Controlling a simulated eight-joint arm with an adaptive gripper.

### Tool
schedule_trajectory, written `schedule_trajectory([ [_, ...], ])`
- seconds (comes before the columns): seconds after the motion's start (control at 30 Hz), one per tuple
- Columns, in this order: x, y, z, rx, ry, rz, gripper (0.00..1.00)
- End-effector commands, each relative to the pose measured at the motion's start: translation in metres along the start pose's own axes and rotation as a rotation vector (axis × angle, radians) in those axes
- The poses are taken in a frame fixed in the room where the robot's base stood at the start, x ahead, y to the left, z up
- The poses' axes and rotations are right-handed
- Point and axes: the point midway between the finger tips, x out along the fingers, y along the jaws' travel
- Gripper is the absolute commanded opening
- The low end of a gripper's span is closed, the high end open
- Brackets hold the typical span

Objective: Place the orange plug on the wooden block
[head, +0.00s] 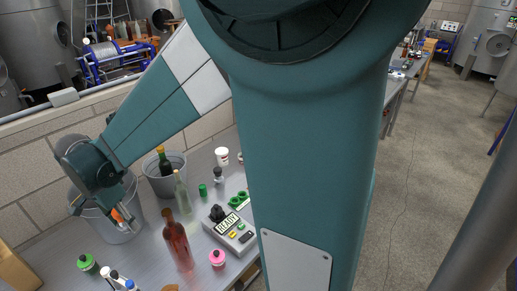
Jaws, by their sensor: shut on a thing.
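My gripper (122,219) is at the left, pointing down in front of a grey bucket. It is shut on a small orange thing (117,214), which looks like the orange plug; the fingers hide much of it. I cannot tell whether the plug is over the bucket or in front of it. A tan block-like thing (14,270), possibly the wooden block, is cut off at the lower left edge. A small tan-orange piece (170,288) shows at the bottom edge, mostly out of view.
A grey bucket (122,236) stands behind my gripper, and another bucket (165,182) holds a dark bottle. A clear bottle (183,195), a red-brown bottle (177,246), a pink-capped jar (217,259), a green-capped jar (88,264) and a READY device (231,230) crowd the bench.

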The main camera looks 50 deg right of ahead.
Motion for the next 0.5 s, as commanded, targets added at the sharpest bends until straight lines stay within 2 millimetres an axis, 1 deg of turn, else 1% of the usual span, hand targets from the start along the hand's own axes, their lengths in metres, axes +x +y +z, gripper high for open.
schedule_trajectory([
  [0.03, -0.008, 0.0, -0.001, 0.0, 0.0, 0.0, 0.18],
  [0.17, -0.027, 0.0, -0.003, 0.0, 0.0, 0.0, 0.18],
  [0.4, -0.054, 0.0, -0.006, 0.0, 0.0, 0.0, 0.18],
  [0.43, -0.057, 0.0, -0.007, 0.0, 0.0, 0.0, 0.18],
  [0.5, -0.056, -0.006, -0.016, 0.0, -0.001, 0.0, 0.18],
])
